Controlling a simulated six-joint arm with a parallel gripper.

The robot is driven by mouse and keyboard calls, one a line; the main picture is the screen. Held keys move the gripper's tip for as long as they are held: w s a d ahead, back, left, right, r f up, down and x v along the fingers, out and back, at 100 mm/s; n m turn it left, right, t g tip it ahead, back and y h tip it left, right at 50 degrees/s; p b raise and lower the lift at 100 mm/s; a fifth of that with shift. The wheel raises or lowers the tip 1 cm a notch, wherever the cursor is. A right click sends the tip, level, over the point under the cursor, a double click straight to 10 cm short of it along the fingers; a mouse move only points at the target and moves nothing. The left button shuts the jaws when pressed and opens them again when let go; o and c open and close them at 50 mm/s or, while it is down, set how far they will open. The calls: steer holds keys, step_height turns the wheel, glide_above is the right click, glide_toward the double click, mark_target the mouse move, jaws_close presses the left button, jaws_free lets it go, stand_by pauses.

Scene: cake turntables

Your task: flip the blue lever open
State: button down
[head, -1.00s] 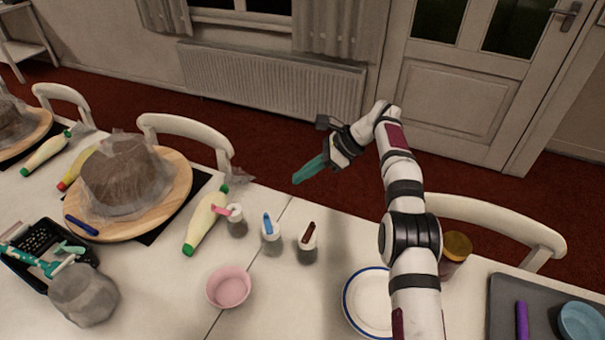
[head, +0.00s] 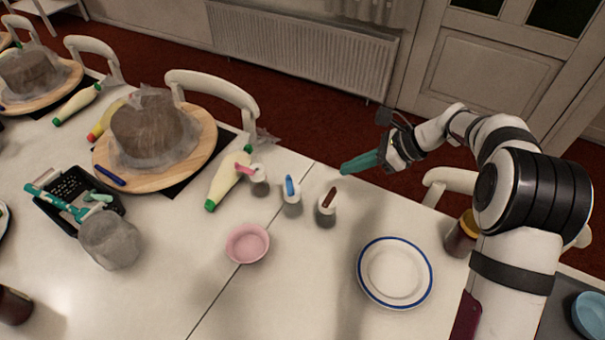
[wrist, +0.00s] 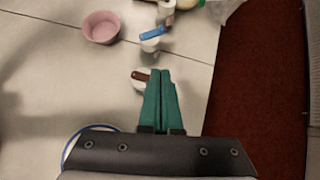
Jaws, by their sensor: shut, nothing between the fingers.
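The blue lever (head: 290,186) sits on top of a small grey-and-white pot (head: 292,206) in the middle of three such pots on the table. In the wrist view the blue lever (wrist: 152,32) lies ahead of the fingers, across the top of its pot. My gripper (head: 343,171) has green fingers, pressed together and empty. It is above the table's back edge, to the right of the blue lever and apart from it. In the wrist view its fingertips (wrist: 160,72) overlap the pot with the brown lever (wrist: 140,76), partly hiding it.
A pot with a brown lever (head: 329,196) stands between my gripper and the blue one. A pot with a pink lever (head: 245,170) stands left. A pink bowl (head: 247,243) and a plate (head: 396,272) are nearer. A squeeze bottle (head: 229,180) lies by the cake board (head: 185,177).

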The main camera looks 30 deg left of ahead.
glide_toward(288, 177)
step_height(288, 177, down, 6)
steer(key=a, duration=0.3)
steer(key=shift+s+a+r, duration=0.1)
steer(key=shift+s+a, duration=0.1)
steer(key=shift+a, duration=0.05)
steer(key=shift+a+n+g, duration=0.3)
steer(key=shift+n+g, duration=0.3)
steer(key=shift+n, duration=0.1)
steer(key=shift+a+n+g+h, duration=0.3)
steer(key=shift+n+g+h, duration=0.15)
steer(key=shift+n, duration=0.35)
steer(key=shift+s+a, duration=0.25)
steer(key=shift+a, duration=0.3)
steer(key=shift+s+a, duration=0.2)
steer(key=shift+a, duration=0.3)
steer(key=shift+s+a, duration=0.6)
steer(key=shift+s, duration=0.15)
steer(key=shift+s+a, duration=0.1)
steer(key=shift+s, duration=0.1)
